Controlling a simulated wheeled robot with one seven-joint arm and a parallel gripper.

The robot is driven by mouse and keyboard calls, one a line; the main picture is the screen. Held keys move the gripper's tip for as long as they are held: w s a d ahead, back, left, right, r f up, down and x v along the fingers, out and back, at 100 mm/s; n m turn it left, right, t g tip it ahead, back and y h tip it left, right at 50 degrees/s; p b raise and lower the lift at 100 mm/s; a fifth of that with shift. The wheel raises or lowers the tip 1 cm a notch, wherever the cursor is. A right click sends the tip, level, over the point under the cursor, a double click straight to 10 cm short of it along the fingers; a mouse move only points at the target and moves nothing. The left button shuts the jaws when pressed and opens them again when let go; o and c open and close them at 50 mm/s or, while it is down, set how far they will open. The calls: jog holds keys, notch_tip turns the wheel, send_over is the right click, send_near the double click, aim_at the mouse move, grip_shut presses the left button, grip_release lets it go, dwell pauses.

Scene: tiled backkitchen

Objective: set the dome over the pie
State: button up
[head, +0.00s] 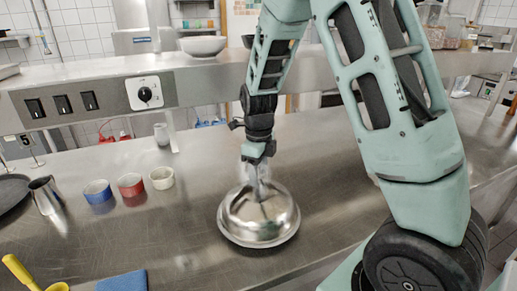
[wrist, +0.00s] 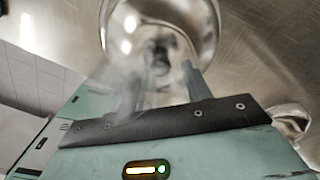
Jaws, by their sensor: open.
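The dome (head: 258,218) is a shiny round metal cover standing upright on the steel counter, near the middle of the head view. A wide rim shows around its foot; I cannot tell whether this is its own edge or a dish under it. No pie is in sight, and anything beneath the dome is hidden. My gripper (head: 259,186) points down at the dome's top, with its fingers open. In the wrist view the dome (wrist: 165,22) lies just beyond the fingertips. Blur hides whether the fingers touch its top or handle.
Blue (head: 97,192), red (head: 130,186) and cream (head: 162,178) ramekins stand left of the dome, beside a metal pitcher (head: 46,196). A blue cloth (head: 122,282) and a yellow-handled item (head: 20,271) lie in front. A steel shelf (head: 215,80) runs behind. The counter around the dome is clear.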

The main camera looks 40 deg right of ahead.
notch_tip(320, 180, up, 10)
jog(key=shift+r+b, duration=0.2)
jog(key=shift+b, duration=0.15)
jog(key=s+a+f+n+y, duration=0.1)
jog(key=s+a+n, duration=0.4)
jog(key=a+n, duration=0.45)
jog(key=s+a+f+n, duration=0.1)
jog(key=s+a+n, duration=0.5)
jog(key=a+n, duration=0.4)
jog(key=s+a+f+n, duration=0.1)
jog(key=s+a+n, duration=0.1)
jog(key=s+n, duration=0.4)
jog(key=s+a+f+n, duration=0.1)
jog(key=s+a+n, duration=0.2)
jog(key=s+n, duration=0.4)
jog(key=n, duration=0.5)
jog(key=shift+s+n, duration=0.2)
jog(key=shift+n, duration=0.15)
